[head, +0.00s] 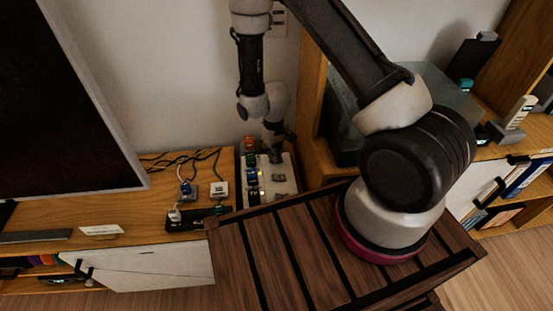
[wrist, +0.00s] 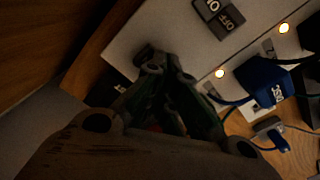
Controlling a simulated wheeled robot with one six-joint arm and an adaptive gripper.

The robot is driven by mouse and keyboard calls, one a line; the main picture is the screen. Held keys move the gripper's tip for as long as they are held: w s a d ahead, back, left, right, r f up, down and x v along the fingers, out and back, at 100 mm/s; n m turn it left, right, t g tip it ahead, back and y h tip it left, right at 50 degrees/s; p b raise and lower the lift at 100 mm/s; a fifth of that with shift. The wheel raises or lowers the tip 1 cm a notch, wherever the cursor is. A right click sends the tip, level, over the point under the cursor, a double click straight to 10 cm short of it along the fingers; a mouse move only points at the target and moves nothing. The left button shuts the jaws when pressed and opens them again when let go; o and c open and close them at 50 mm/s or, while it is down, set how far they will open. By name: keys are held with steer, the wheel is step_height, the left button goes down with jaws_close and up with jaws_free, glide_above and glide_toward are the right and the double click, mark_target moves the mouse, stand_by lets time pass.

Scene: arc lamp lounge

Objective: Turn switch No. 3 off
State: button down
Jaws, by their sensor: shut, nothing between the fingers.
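A white switch panel (head: 284,186) stands in the gap beside the wooden cabinet, with dark switches and coloured plugs on it. In the wrist view the panel (wrist: 135,35) shows a dark rocker switch (wrist: 220,16) marked ON and OFF. A small dark part (wrist: 148,54), perhaps another switch, is at my fingertips and partly hidden by them. My gripper (head: 276,157) is over the panel's far part; in the wrist view my gripper (wrist: 167,62) is shut and empty. I cannot tell whether it touches the panel. I cannot read switch numbers, so No. 3 is not identifiable.
Two lamps glow on the panel, one upper right (wrist: 284,28) and one lower (wrist: 219,73). A blue plug (wrist: 264,76) is beside them. Plugs and cables (head: 188,187) lie on the low cabinet at left. A slatted wooden top (head: 285,250) is in front.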

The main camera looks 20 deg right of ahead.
steer(key=shift+r, duration=3.5)
